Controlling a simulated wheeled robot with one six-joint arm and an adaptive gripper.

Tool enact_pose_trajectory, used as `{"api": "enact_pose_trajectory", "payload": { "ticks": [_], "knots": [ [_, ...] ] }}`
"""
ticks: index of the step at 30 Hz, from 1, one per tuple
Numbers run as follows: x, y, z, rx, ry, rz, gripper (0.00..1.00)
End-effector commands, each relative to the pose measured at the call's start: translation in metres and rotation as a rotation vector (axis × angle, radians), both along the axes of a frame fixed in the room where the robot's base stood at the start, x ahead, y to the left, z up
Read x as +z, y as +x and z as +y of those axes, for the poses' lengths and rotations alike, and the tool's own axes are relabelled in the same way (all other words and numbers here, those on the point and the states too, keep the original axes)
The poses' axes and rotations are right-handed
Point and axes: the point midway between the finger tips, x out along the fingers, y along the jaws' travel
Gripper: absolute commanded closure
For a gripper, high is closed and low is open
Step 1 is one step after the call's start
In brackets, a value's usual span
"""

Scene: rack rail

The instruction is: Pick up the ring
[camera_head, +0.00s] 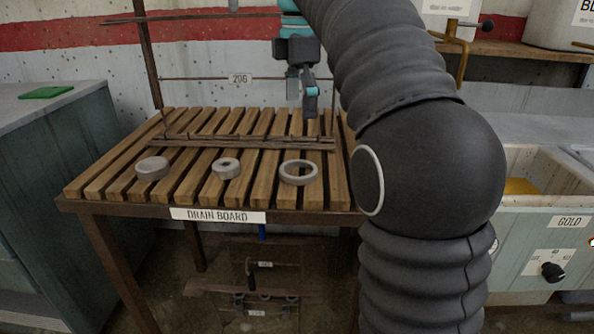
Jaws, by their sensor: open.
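A grey ring (298,183) with a wide hole lies flat on the right part of the slatted wooden drain board (335,195). A smaller grey ring (222,174) with a narrow hole lies to its left, near the middle. A grey disc-like piece (152,167) lies further left; I see no hole in its top. My gripper (303,97) points down above the back of the board, in the upper middle of the view. It is open, apart from the rings, with nothing seen between its fingers.
A low rail of thin bars (250,143) crosses the back of the board. A rack frame with a "206" tag (240,79) stands behind. A cabinet (50,150) stands left, a sink unit marked "GOLD" (545,235) right. The board between the pieces is clear.

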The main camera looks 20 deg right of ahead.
Motion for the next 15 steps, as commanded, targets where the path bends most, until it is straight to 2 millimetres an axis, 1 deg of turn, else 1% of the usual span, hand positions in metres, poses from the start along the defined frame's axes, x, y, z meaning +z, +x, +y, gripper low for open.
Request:
{"api": "enact_pose_trajectory", "payload": {
  "ticks": [3, 6, 9, 12, 15],
  "knots": [
    [-0.017, -0.002, 0.000, -0.001, 0.000, 0.002, 0.00],
    [-0.039, -0.001, 0.000, -0.001, 0.000, 0.002, 0.00],
    [-0.055, -0.002, 0.000, -0.002, 0.000, 0.001, 0.00],
    [-0.066, -0.001, 0.001, -0.002, 0.000, 0.001, 0.00],
    [-0.072, -0.001, 0.000, -0.002, 0.000, -0.002, 0.00]
  ]
}}
